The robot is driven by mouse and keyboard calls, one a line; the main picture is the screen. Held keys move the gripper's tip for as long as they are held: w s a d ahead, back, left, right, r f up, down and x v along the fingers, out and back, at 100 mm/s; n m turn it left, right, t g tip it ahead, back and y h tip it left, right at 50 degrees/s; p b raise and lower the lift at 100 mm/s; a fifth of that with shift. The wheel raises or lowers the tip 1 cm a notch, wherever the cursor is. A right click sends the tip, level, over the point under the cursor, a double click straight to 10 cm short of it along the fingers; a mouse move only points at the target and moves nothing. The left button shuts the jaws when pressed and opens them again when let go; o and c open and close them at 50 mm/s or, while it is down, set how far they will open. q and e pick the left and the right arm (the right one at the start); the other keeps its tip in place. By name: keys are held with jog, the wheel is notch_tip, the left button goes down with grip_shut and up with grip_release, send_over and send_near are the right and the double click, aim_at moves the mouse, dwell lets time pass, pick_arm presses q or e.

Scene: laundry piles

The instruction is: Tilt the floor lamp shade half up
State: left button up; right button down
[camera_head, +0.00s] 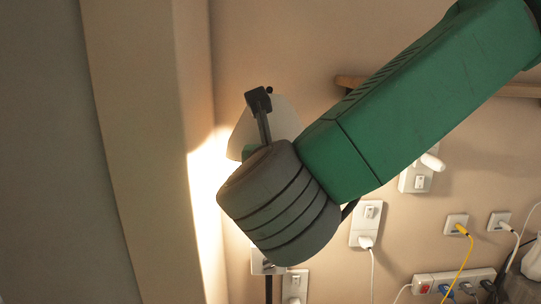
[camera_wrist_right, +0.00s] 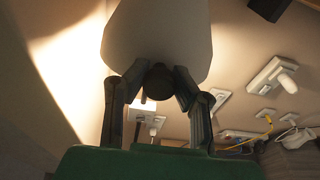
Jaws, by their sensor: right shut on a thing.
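The floor lamp shade (camera_wrist_right: 157,38) is pale and fills the top middle of the right wrist view. In the head view the shade (camera_head: 285,117) shows partly behind my right wrist, with light falling on the wall to its left. My right gripper (camera_wrist_right: 159,84) has its two dark fingers on either side of a dark round part at the shade's lower end and is shut on the lamp there. In the head view one dark finger (camera_head: 262,115) shows against the shade; my wrist hides the rest. My left gripper is out of view.
A wall corner stands close on the left. Wall switches and sockets (camera_head: 367,222) with plugged cables are at the lower right, with a power strip (camera_head: 453,283) below. A wooden ledge (camera_head: 349,82) runs behind my right arm.

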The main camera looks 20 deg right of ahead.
aim_at(271, 131)
notch_tip(271, 131, up, 4)
jog(key=shift+f+g+p, duration=0.15)
jog(key=shift+g+p, duration=0.55)
jog(key=r, duration=0.3)
jog(key=shift+w+d+r, duration=0.1)
jog(key=shift+w+r, duration=0.25)
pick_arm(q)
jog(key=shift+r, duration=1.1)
pick_arm(e)
jog(key=shift+w+r, duration=0.2)
jog(key=shift+r, duration=0.5)
jog(key=c, duration=1.3)
grip_release()
jog(key=shift+s, duration=0.2)
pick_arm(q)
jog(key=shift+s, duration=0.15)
pick_arm(e)
jog(key=v, duration=1.2)
jog(key=shift+f, duration=0.15)
